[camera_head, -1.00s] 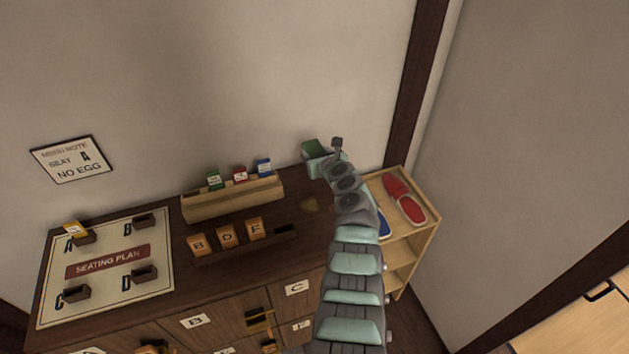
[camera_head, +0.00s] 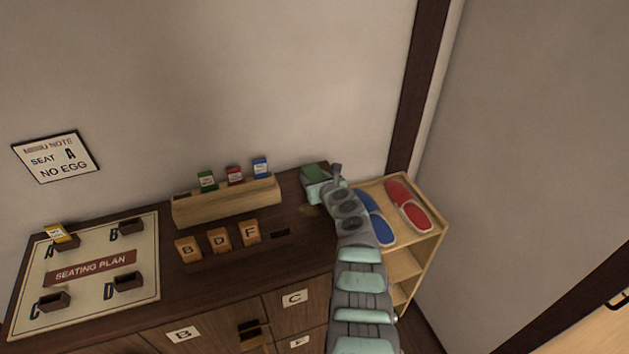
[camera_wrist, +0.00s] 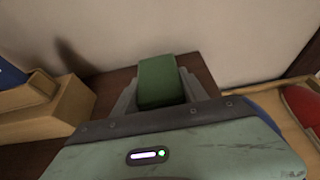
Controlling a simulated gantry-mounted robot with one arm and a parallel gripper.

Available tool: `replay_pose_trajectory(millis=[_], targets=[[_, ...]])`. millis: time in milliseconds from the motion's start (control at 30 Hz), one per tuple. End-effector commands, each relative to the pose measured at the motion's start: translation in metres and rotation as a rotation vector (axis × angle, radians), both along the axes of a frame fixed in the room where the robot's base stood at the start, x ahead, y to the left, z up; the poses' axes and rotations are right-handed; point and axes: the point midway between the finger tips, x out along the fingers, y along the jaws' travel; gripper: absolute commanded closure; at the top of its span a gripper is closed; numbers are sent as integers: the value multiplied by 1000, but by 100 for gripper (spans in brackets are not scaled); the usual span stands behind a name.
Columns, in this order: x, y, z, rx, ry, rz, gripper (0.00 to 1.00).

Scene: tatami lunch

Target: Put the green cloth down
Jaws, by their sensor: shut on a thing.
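The green cloth (camera_wrist: 161,80) is a small folded green block between the fingers of my gripper (camera_wrist: 160,92) in the wrist view. The gripper is shut on it. In the head view the cloth (camera_head: 313,170) shows at the end of my gripper (camera_head: 315,177), over the back right corner of the dark wooden cabinet top (camera_head: 300,220). The wall is just behind it. I cannot tell whether the cloth touches the cabinet top, since the gripper hides its underside.
A wooden card box (camera_head: 225,203) with green, red and blue cards stands left of the gripper. Lettered wooden tags (camera_head: 219,239) stand in front of it. A seating plan board (camera_head: 125,240) lies further left. A shelf with red (camera_head: 408,205) and blue slippers (camera_head: 377,218) adjoins the cabinet's right side.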

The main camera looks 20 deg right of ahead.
Motion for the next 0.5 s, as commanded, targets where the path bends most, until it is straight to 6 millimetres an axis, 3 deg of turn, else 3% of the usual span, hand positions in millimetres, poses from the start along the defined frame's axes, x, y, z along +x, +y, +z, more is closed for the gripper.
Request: replay_pose_trajectory(millis=[133, 167, 400, 500], targets=[[0, 0, -5, 0, 1, 0, 100], [0, 0, -4, 0, 1, 0, 47], [0, 0, -4, 0, 1, 1, 28], [0, 0, -4, 0, 1, 1, 27]])
